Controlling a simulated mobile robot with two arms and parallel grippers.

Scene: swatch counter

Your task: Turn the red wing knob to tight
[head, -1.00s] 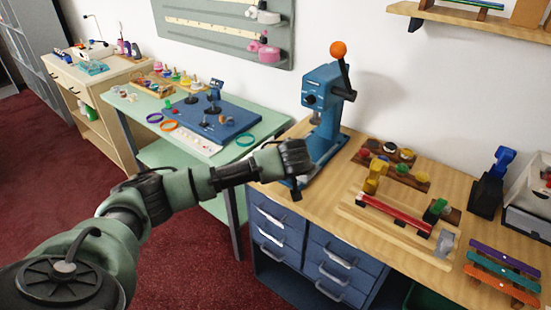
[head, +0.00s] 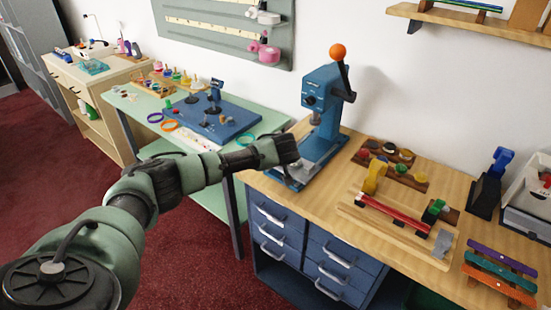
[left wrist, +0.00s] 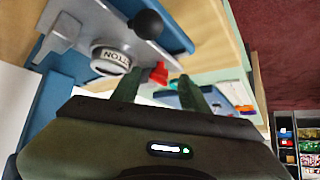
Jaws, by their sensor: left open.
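In the head view my left gripper (head: 292,168) is low over the base of the blue press (head: 322,92), and the knob is hidden there. The right gripper is out of view.
The press has a lever with an orange ball (head: 338,50). A wooden jig with a red bar (head: 397,214) and a rack of coloured knobs (head: 405,177) are to its right. A green table (head: 265,128) stands to the left. A black ball (left wrist: 146,24) is near the dial.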

